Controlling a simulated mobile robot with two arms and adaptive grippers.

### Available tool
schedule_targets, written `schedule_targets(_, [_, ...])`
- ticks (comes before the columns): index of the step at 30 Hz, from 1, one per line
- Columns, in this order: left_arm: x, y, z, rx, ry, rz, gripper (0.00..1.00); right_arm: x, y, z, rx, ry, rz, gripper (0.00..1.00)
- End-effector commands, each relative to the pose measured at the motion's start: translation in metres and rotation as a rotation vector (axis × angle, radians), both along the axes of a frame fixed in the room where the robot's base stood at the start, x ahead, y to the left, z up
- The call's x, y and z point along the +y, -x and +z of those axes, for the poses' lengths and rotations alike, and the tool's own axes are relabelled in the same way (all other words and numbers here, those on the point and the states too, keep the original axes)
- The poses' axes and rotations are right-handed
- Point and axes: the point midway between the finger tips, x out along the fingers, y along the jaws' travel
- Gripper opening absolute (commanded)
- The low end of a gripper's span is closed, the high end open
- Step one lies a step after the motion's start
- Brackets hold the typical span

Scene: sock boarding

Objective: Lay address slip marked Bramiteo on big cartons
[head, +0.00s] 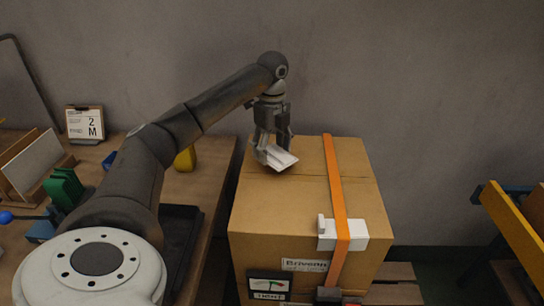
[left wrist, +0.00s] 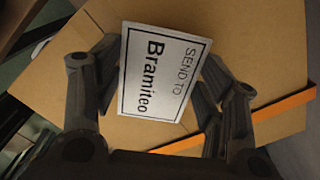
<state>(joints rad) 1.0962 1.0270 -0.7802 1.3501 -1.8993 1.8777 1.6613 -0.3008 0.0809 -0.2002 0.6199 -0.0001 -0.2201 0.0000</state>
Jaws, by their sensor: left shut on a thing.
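The address slip (left wrist: 163,72) is a white card with a black border reading "SEND TO Bramiteo" in the left wrist view. It also shows edge-on in the head view (head: 283,160). My left gripper (head: 273,150) is shut on the slip, with a finger at each side of it. It holds the slip over the back left part of the top of a big brown carton (head: 280,205). I cannot tell whether the slip touches the carton top. An orange strap (head: 335,190) runs over the carton. My right gripper is not in view.
A white block (head: 352,236) sits by the strap at the carton's front edge. A wooden bench (head: 205,180) with a clipboard sign (head: 86,124) stands left. A yellow rail (head: 516,225) is at right.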

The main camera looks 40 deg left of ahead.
Motion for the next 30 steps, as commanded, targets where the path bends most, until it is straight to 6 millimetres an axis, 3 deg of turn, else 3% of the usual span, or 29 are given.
schedule_targets(7, [0.002,-0.001,-0.032,0.004,-0.001,0.000,0.56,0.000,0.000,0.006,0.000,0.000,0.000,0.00])
schedule_targets(20, [0.002,-0.002,-0.039,0.001,-0.001,0.000,0.56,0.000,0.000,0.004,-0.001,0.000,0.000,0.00])
schedule_targets(21, [0.002,-0.002,-0.038,0.000,-0.001,0.001,0.71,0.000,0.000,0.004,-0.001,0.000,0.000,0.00])
schedule_targets(25, [0.002,-0.002,-0.038,0.001,-0.001,0.001,0.87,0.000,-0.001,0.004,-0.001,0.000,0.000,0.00])
schedule_targets(30, [0.002,-0.002,-0.038,0.001,-0.001,0.001,0.87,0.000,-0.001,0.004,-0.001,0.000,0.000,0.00])
